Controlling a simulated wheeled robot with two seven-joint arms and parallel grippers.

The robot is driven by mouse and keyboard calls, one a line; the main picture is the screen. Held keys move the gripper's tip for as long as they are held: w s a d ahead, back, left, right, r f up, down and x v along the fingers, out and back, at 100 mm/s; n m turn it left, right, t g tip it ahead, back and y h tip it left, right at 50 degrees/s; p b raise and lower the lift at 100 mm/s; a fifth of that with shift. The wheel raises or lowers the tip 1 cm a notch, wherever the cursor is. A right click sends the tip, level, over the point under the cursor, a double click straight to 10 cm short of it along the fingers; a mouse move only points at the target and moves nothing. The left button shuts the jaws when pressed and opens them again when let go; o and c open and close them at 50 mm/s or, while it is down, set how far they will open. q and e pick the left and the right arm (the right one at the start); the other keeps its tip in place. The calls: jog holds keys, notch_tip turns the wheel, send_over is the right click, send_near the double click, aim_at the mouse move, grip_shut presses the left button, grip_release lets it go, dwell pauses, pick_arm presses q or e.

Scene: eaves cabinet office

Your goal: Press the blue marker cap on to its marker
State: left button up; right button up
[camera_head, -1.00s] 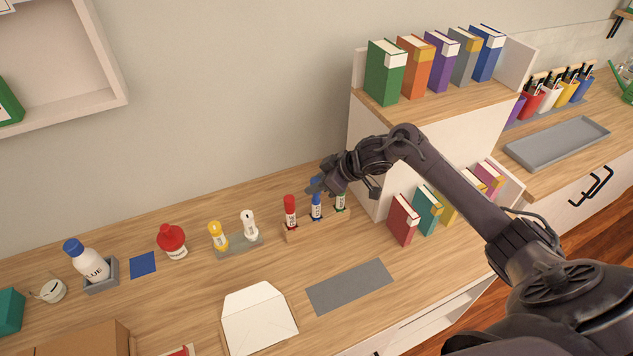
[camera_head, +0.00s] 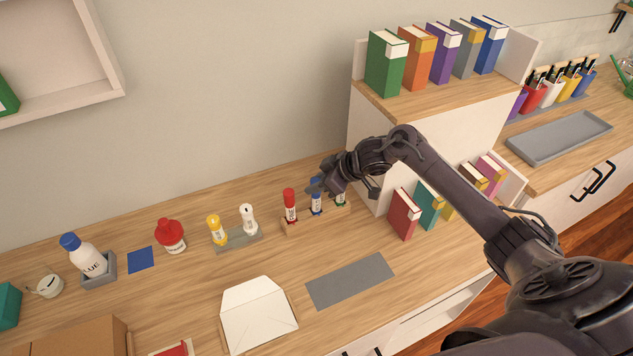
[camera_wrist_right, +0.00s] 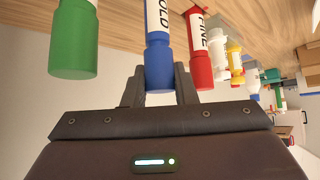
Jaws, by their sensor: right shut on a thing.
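The blue marker (camera_head: 316,207) stands upright in the wooden block (camera_head: 291,231), between the red marker (camera_head: 290,207) and the green marker (camera_head: 341,197). My right gripper (camera_head: 317,187) is at its top, with its arm reaching in from the right. In the wrist view, upside down, the two fingers (camera_wrist_right: 159,88) are shut on the blue cap (camera_wrist_right: 158,68). The cap lines up with the white label "BOLD" (camera_wrist_right: 157,17) on the marker. I see no gap between cap and marker, but cannot tell how firmly it sits. My left gripper is not in view.
The green cap (camera_wrist_right: 75,40) and red cap (camera_wrist_right: 200,65) stand close on either side of the fingers. The shelf unit (camera_head: 365,150) with books is right behind the gripper. A grey mat (camera_head: 350,281) and an envelope (camera_head: 258,315) lie in front.

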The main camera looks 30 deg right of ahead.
jog(key=shift+s+f, duration=0.1)
jog(key=shift+f, duration=0.4)
jog(key=o, duration=1)
jog(key=shift+o, duration=0.2)
jog(key=shift+r, duration=0.1)
jog(key=b+v, duration=0.2)
jog(key=v, duration=0.5)
jog(key=shift+r, duration=0.2)
jog(key=shift+s+d+f, duration=0.1)
jog(key=shift+s+d, duration=0.05)
jog(key=shift+s, duration=0.05)
